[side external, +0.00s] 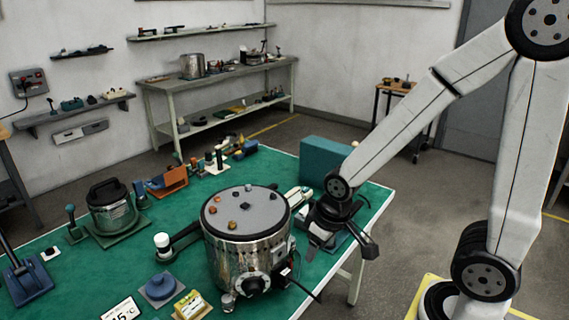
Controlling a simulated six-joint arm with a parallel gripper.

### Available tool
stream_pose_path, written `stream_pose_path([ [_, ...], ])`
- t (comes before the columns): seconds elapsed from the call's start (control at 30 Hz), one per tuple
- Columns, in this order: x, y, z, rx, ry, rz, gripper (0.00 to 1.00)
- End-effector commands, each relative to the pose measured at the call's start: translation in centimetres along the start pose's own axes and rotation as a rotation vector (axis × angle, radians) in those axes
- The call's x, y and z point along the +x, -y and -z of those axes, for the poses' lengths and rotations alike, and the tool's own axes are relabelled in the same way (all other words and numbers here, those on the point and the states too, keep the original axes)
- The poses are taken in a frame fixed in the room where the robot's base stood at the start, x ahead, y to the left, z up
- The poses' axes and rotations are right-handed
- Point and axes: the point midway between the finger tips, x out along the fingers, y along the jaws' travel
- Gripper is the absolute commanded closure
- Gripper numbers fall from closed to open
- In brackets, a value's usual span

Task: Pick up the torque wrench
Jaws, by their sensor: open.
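My gripper (341,240) hangs low over the right end of the green-topped table, just right of a large metal pot. Its jaws are apart, and I see nothing clearly held between them. I cannot pick out a torque wrench with certainty. A dark bar (186,235) shows left of the pot and runs toward its back, where the pot hides the rest; I cannot tell whether it is the wrench. The wrist and fingers hide part of the tabletop beneath them.
The metal pot (245,250) with a dial stands close to my gripper. A teal box (327,163) stands behind it. A black-lidded pot (112,208) and an orange holder (168,182) are farther left. The green table (100,265) has some bare room at front left.

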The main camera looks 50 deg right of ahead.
Motion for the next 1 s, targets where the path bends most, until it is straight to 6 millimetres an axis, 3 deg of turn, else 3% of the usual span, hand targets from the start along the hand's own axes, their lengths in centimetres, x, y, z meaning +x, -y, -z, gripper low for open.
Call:
stream_pose_path([
  [0.1, 0.0, 0.0, 0.0, 0.000, 0.000, 0.000, 0.41],
  [0.2, 0.0, 0.0, 0.0, 0.000, 0.000, 0.000, 0.15],
  [0.67, 0.1, -0.4, 0.7, -0.023, 0.004, -0.003, 0.15],
  [0.87, 0.8, -2.2, 3.2, -0.124, 0.021, -0.014, 0.15],
  [1.0, 1.6, -4.6, 5.8, -0.239, 0.042, -0.021, 0.15],
])
